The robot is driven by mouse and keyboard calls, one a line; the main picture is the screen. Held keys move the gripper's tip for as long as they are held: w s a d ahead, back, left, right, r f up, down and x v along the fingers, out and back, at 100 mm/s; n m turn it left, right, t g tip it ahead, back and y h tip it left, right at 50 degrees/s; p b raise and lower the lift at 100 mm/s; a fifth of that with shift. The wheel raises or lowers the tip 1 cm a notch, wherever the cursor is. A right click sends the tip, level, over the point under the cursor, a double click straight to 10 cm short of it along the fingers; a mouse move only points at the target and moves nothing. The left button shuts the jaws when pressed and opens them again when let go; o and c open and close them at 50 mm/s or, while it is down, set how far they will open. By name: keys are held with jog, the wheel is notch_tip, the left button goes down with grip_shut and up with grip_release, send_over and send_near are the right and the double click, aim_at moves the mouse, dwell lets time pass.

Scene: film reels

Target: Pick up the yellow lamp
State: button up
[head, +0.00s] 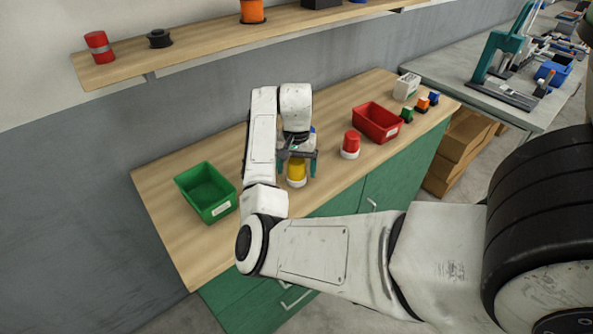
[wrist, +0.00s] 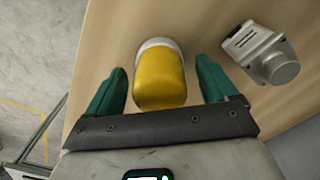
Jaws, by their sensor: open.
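The yellow lamp (head: 297,168) has a rounded yellow top on a white base and stands on the wooden counter (head: 165,205). In the wrist view the lamp (wrist: 159,80) lies between the two green fingers, with a gap on each side. My gripper (head: 297,165) is open and points down over the lamp. In the wrist view my gripper (wrist: 162,88) has its fingers apart and holds nothing. My arm hides part of the counter behind the lamp.
A red lamp (head: 351,144) stands to the right, near a red bin (head: 377,135). A green bin (head: 205,205) is on the left. A grey metal device (wrist: 262,53) sits beside the right finger in the wrist view. Small coloured blocks (head: 421,104) lie further right.

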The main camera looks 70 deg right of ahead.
jog(key=shift+c, duration=0.3)
jog(key=c, duration=1.1)
jog(key=shift+r, duration=0.1)
